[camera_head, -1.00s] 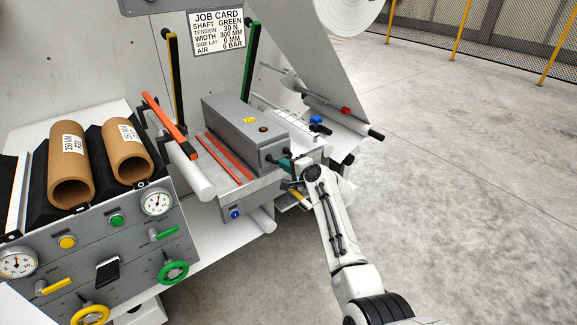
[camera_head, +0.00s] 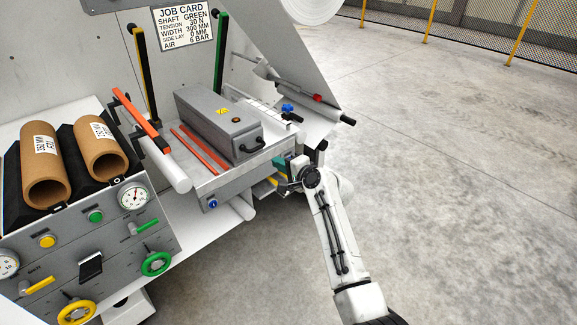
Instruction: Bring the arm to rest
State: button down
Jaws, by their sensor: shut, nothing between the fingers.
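My white arm (camera_head: 328,235) reaches up from the bottom right to the right end of the machine. My gripper (camera_head: 277,164) is at its end, with teal parts showing. It is shut and empty, small in view and partly hidden by my wrist. It is just right of and below the black handle (camera_head: 253,146) on the grey box (camera_head: 218,122), with a visible gap between them. The box sits level on its bed beside two orange-red rails (camera_head: 198,150).
Two brown cores (camera_head: 45,165) lie in black cradles at left, above a grey panel with gauges (camera_head: 133,196) and handwheels (camera_head: 155,263). A white roller (camera_head: 172,172) juts out in the middle. A sloping white web (camera_head: 285,50) is above right. Open floor (camera_head: 450,180) lies right.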

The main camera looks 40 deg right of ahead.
jog(key=v, duration=0.3)
jog(key=shift+s+r, duration=0.1)
jog(key=shift+s, duration=0.15)
jog(key=s+a+f+n+g+y+p, duration=0.1)
jog(key=s+a+f+n+g, duration=0.2)
jog(key=s+a+f+n, duration=0.35)
jog(key=s+a+f+n+g+y+p, duration=0.1)
jog(key=s+a+f+n+g, duration=0.25)
jog(key=s, duration=0.55)
jog(key=s+a+n+g+h+p, duration=0.1)
jog(key=s+a+n+g, duration=0.1)
jog(key=s, duration=1)
jog(key=s+a+n+g+h+p, duration=0.1)
jog(key=s+a+n+g, duration=0.2)
jog(key=s, duration=1)
jog(key=r+n+g, duration=0.1)
jog(key=n+g, duration=0.1)
jog(key=g, duration=0.1)
jog(key=shift+s, duration=0.25)
